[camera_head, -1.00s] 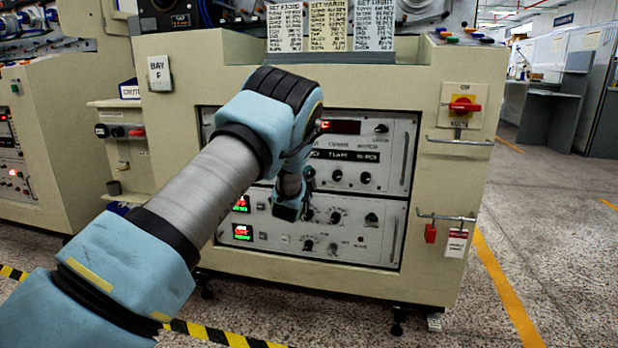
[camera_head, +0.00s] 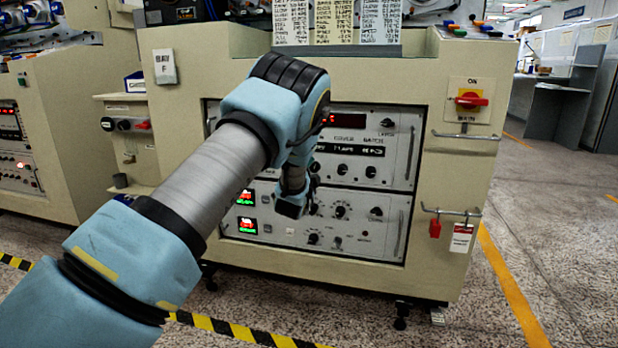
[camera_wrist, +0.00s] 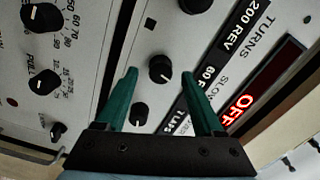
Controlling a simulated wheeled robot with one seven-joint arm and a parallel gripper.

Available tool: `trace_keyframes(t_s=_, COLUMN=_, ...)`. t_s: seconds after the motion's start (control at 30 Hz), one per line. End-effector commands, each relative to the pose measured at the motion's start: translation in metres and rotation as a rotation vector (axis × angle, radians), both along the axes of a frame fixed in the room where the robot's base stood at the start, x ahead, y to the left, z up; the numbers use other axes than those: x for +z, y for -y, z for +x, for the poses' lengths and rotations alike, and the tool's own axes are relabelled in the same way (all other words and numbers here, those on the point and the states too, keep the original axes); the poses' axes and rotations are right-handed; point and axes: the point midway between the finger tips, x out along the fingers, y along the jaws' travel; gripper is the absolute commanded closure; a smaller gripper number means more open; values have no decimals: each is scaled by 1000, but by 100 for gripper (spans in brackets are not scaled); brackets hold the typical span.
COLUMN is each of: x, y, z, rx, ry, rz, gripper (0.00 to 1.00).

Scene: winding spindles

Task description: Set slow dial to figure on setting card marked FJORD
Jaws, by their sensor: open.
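My gripper (camera_wrist: 160,76) has two green fingers, spread open. A black dial (camera_wrist: 160,68) sits between the fingertips in the wrist view, in line with the label SLOW; I cannot tell whether the fingers touch it. A lit red OFF display (camera_wrist: 243,105) is to its right. A label strip (camera_wrist: 195,88) nearby reads 200 REV, then entries partly hidden by a finger. Three setting cards (camera_head: 292,22), (camera_head: 334,20), (camera_head: 381,20) stand on top of the machine. Their tops are cut off and the print is too small, so I cannot tell which is FJORD.
Neighbouring dials (camera_wrist: 138,113) and (camera_wrist: 195,4) lie close on both sides. A lower panel (camera_head: 375,235) carries more knobs. A red main switch (camera_head: 470,98) and a hooked rail (camera_head: 450,212) are at the right. Open floor lies right of the machine.

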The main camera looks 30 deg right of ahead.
Motion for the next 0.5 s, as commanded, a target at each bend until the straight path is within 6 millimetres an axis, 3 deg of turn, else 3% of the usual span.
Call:
trace_keyframes(t_s=0.3, x=1, y=-43, z=-46, rx=0, ry=-3, rz=3, gripper=31)
trace_keyframes(t_s=0.5, x=1, y=-60, z=-64, rx=0, ry=-2, rz=2, gripper=31)
